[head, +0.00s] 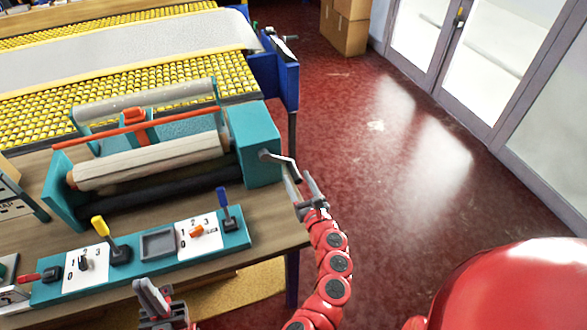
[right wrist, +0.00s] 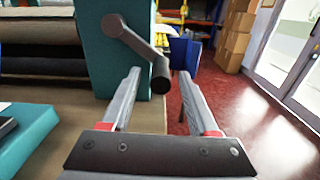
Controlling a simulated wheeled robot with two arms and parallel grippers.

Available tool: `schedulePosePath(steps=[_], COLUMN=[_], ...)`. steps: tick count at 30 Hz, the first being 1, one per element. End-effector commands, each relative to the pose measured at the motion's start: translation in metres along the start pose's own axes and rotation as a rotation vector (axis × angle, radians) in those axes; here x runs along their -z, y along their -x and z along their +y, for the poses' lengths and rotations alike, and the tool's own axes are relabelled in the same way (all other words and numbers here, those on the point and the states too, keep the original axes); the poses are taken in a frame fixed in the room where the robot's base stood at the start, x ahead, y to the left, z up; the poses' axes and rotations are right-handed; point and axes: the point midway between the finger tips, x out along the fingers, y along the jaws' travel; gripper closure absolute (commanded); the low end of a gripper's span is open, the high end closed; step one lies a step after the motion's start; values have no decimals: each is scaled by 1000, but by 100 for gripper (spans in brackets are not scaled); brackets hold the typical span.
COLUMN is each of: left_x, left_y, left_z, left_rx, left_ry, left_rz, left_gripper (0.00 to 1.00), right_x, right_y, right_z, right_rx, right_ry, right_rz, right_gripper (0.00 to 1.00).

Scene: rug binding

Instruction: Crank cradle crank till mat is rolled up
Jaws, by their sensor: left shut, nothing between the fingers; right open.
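The teal cradle (head: 258,135) stands on the wooden table with a cream roll (head: 150,162) lying between its end plates and a black roller below. The grey crank (head: 282,158) sticks out from the cradle's right side. In the right wrist view, the crank (right wrist: 140,45) slants down to a dark handle (right wrist: 161,76) whose end faces me. My right gripper (head: 304,186) is open just in front of the crank; the handle shows between its fingers, nearer the left-right middle, not gripped. My left gripper (head: 153,300) is shut and empty in front of the control panel.
A teal control panel (head: 240,240) with yellow, blue and red levers runs along the table's front edge. Behind the cradle is a bed of yellow rollers (head: 235,75) with a grey mat (head: 150,50). Cardboard boxes (head: 345,30) stand far back. The red floor at right is free.

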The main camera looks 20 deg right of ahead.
Motion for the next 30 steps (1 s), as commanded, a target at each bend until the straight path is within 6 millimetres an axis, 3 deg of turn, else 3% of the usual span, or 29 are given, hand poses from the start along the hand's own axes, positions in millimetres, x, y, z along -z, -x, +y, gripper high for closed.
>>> schedulePosePath(steps=[7, 20, 30], left_x=[1, 1, 1], left_y=[-4, -4, -4], left_z=[0, 0, 0], left_rx=[0, 0, 0], left_ry=[0, 0, 0], left_rz=[0, 0, 0], left_gripper=[100, 100, 100], right_x=[0, 1, 1], right_y=[-34, -41, -41], right_z=[1, 0, 0], right_rx=[-3, 2, 1], right_ry=[0, 0, 0], right_rz=[0, 2, 2], right_gripper=[39, 39, 100])
